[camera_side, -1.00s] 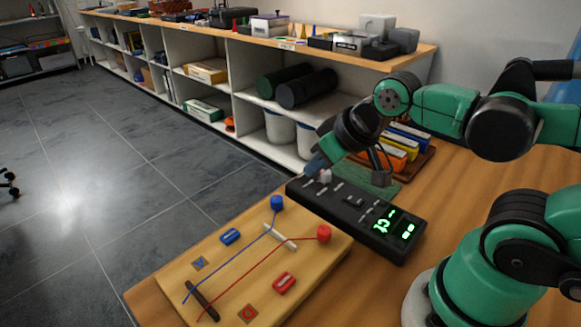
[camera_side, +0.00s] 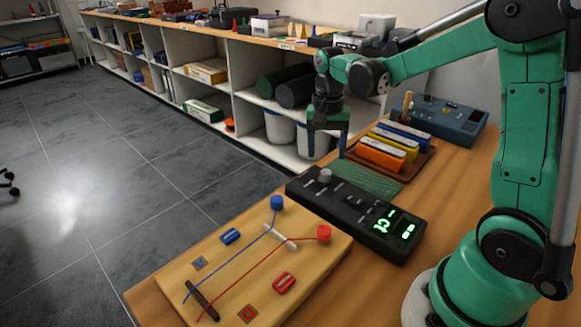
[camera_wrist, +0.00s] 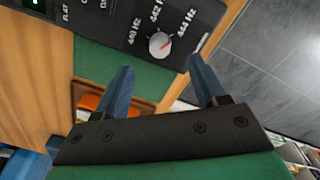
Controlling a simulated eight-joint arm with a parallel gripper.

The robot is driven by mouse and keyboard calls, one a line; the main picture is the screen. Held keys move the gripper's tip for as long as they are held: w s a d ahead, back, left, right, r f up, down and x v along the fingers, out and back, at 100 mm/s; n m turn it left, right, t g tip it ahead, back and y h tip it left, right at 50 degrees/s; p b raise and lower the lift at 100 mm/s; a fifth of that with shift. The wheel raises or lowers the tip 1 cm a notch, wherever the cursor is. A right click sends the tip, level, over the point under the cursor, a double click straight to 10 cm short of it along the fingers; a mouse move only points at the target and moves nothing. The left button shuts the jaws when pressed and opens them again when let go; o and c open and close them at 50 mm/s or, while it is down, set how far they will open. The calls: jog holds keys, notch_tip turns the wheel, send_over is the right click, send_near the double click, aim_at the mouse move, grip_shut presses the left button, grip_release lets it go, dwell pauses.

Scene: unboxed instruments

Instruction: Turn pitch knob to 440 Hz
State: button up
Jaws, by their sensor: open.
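A black tuner (camera_side: 345,208) with a lit green display lies on the wooden table. Its grey pitch knob (camera_side: 325,176) stands at the far end. In the wrist view the knob (camera_wrist: 158,48) is ringed by Hz labels, with 442 Hz and 444 Hz readable. The knob's red mark points up and right, roughly toward 444 Hz. My gripper (camera_side: 327,154) is above and beyond the knob, pointing down, open and empty. In the wrist view its fingers (camera_wrist: 160,66) are spread, with the knob ahead between their tips and not touched.
A wooden board (camera_side: 240,265) with blue and red strings and pegs lies in front of the tuner. A green mat (camera_side: 368,181) lies behind it. A brown tray (camera_side: 418,163) holds coloured harmonica-like blocks, and a blue-grey box (camera_side: 455,120) stands farther back.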

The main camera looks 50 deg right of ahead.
aim_at(326, 171)
jog(key=shift+s+f, duration=0.1)
jog(key=shift+f, duration=2.5)
grip_shut()
